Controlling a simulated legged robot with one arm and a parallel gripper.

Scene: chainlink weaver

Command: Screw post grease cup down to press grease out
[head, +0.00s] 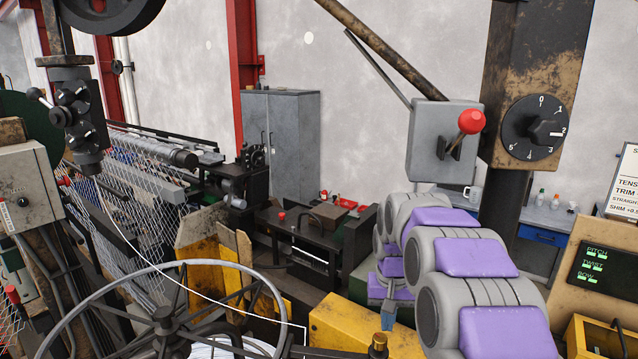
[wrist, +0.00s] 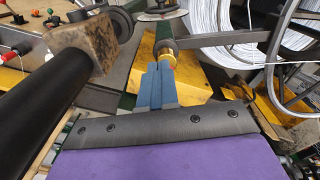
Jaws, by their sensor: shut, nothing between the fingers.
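A small brass grease cup (head: 378,345) shows at the bottom edge of the head view, and what is below it is cut off. In the wrist view the brass cup (wrist: 168,57) lies just beyond the tips of my gripper. My gripper (wrist: 158,72) has two blue fingers shut side by side with nothing between them. I cannot tell whether the fingertips touch the cup.
A spoked wheel (head: 165,320) with white wire stands left of the cup. A yellow block (head: 345,330) lies behind it. In the wrist view a black post (wrist: 45,110) is close on the left.

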